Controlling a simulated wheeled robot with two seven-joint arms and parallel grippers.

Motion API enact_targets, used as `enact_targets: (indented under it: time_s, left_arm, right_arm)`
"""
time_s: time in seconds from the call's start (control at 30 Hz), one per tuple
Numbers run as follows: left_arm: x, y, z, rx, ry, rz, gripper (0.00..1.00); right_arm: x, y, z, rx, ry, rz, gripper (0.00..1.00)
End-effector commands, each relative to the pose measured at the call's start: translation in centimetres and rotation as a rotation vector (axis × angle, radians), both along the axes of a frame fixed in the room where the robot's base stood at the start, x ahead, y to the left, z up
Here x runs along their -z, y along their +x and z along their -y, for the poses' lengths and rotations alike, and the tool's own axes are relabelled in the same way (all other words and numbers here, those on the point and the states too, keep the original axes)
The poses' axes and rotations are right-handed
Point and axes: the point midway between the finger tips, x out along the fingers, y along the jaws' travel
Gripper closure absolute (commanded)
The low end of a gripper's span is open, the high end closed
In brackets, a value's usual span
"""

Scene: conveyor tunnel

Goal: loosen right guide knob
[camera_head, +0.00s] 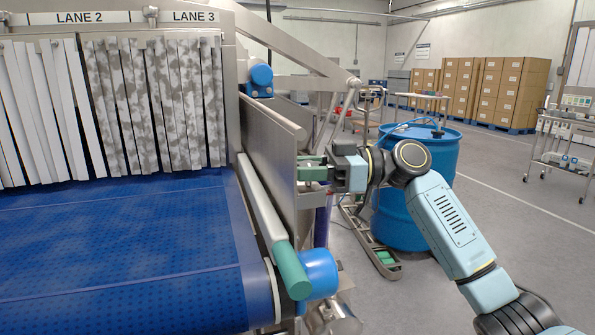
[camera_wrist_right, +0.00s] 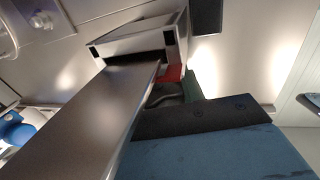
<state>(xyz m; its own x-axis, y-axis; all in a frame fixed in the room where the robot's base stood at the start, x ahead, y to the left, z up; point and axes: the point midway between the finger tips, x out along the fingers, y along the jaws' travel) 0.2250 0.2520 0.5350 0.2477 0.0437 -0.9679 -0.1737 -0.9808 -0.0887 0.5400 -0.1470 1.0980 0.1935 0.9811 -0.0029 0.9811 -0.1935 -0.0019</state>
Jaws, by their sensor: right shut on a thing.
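My right gripper (camera_head: 314,169) reaches in from the right in the head view, its green fingers against the outer side of the metal side plate (camera_head: 268,150) by the conveyor. In the right wrist view a metal plate and a bracket (camera_wrist_right: 140,38) hide most of the fingers. A small red piece (camera_wrist_right: 173,74), which looks like the right guide knob, shows beside the green finger (camera_wrist_right: 192,88). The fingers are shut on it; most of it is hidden. The grey guide rail with a green end (camera_head: 264,215) runs along the belt's right edge. My left gripper is not in view.
The blue belt (camera_head: 120,250) lies left, under strip curtains (camera_head: 165,105) marked LANE 2 and LANE 3. A blue roller end (camera_head: 318,273) sits below the gripper. A blue drum (camera_head: 425,200) stands behind my right arm. Open floor lies to the right.

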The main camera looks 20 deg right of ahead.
Motion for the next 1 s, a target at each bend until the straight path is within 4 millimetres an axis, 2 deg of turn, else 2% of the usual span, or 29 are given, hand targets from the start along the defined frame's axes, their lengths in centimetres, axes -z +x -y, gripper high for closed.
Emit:
enact_targets:
  time_s: [0.7, 0.73, 0.8, 1.0]
  left_arm:
    - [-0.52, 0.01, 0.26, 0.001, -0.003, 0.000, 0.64]
    - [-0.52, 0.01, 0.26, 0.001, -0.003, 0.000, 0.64]
    - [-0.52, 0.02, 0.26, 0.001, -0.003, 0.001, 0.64]
    - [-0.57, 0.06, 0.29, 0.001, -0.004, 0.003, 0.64]
  right_arm:
    - [-0.12, -0.16, 0.03, -0.068, 0.004, 0.004, 0.85]
    - [-0.12, -0.16, 0.02, -0.068, 0.004, 0.004, 0.61]
    - [-0.11, -0.17, 0.02, -0.068, 0.004, 0.004, 0.53]
    - [-0.07, -0.18, -0.01, -0.069, 0.003, 0.003, 0.53]
